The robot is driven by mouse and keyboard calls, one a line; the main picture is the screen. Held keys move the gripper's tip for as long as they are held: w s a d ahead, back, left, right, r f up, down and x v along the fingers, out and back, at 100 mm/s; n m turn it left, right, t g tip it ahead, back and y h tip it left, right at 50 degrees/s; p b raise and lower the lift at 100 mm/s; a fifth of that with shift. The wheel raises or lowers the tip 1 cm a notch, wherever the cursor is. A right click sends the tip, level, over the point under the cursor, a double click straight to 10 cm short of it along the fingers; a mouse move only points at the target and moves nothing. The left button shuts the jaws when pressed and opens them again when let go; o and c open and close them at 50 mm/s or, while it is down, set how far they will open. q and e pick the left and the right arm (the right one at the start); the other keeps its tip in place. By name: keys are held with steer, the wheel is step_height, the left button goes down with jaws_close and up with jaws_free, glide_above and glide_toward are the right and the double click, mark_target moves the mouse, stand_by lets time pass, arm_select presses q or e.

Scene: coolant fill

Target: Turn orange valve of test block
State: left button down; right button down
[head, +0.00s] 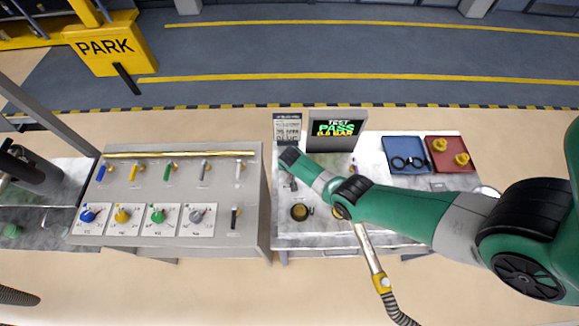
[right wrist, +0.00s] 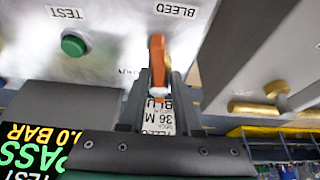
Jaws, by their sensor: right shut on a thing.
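In the right wrist view, the orange valve (right wrist: 157,55) is a slim lever on the pale metal face of the test block (right wrist: 110,20), near the upside-down label BLEED. A green button (right wrist: 74,44) sits beside it under the label TEST. My right gripper (right wrist: 159,88) is shut on the orange lever, with a dark finger on each side. In the head view my right gripper (head: 290,158) is at the left of the grey bench, below the screen; my arm hides the valve there. My left gripper is not in view.
Blue (head: 403,143) and red (head: 436,145) trays hold parts at the right. A panel of coloured knobs and levers (head: 255,190) stands left. A hose nozzle (head: 368,250) hangs in front.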

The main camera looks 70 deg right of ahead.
stand_by(0.4)
steer(key=c, duration=0.6)
jaws_free()
steer(key=shift+r, duration=0.1)
